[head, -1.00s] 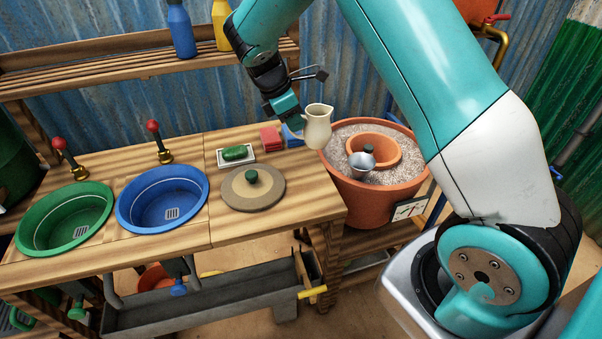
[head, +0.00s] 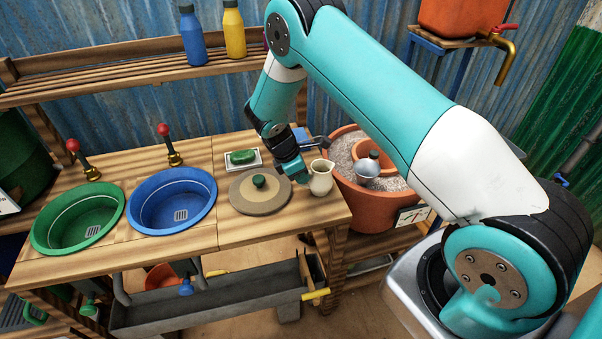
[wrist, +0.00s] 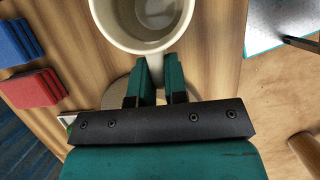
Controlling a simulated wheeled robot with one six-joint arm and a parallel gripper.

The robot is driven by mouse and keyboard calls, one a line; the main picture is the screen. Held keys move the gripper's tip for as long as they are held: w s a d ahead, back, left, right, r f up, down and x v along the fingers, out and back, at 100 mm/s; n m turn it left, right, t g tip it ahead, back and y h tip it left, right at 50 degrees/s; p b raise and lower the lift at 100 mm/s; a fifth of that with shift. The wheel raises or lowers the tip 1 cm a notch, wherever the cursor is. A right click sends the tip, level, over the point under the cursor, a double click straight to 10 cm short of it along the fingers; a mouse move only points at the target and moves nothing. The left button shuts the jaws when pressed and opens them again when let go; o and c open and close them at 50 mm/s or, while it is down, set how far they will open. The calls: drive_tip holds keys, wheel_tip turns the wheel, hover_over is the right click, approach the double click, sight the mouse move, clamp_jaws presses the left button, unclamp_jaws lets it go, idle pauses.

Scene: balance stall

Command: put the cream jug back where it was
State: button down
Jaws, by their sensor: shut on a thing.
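The cream jug (head: 320,178) is upright at the right end of the wooden counter, just right of the round grey-brown board with a green knob (head: 261,192). My gripper (head: 296,174) is at its left side. In the wrist view my gripper's teal fingers (wrist: 155,86) are shut on the jug's handle, and the open, empty-looking jug (wrist: 144,40) shows from above. Whether its base touches the counter I cannot tell.
A terracotta pot (head: 362,207) with grey grit and a metal cup (head: 366,168) stands right of the counter. Green soap (head: 243,157) lies on a dish behind the board. Green (head: 77,217) and blue (head: 172,200) basins are at left. Red sponges (wrist: 32,87) show in the wrist view.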

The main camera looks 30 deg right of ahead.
drive_tip(key=shift+f, duration=0.1)
drive_tip(key=c, duration=1.5)
unclamp_jaws()
drive_tip(key=shift+f, duration=0.1)
drive_tip(key=shift+c, duration=0.2)
drive_tip(key=o, duration=0.4)
drive_tip(key=s+a+r+m+y+b, duration=0.1)
drive_tip(key=a+r, duration=0.2)
drive_tip(key=r, duration=0.3)
drive_tip(key=s+a+r+t+b, duration=0.1)
drive_tip(key=a+r, duration=0.2)
drive_tip(key=r, duration=0.4)
drive_tip(key=s+a+r+m+y+b, duration=0.1)
drive_tip(key=s+a+r, duration=0.15)
drive_tip(key=r, duration=0.35)
drive_tip(key=s+a+r+m+y, duration=0.2)
drive_tip(key=s+a+r, duration=0.1)
drive_tip(key=s, duration=0.5)
drive_tip(key=s+a+r+m+y, duration=0.2)
drive_tip(key=s+a+r, duration=0.1)
drive_tip(key=s, duration=0.6)
drive_tip(key=s+a+r+m+y, duration=0.1)
drive_tip(key=s+a+r, duration=0.3)
drive_tip(key=s, duration=0.4)
drive_tip(key=shift+s+r+m+y, duration=0.2)
drive_tip(key=shift+r+m+y, duration=0.2)
drive_tip(key=shift+y, duration=0.3)
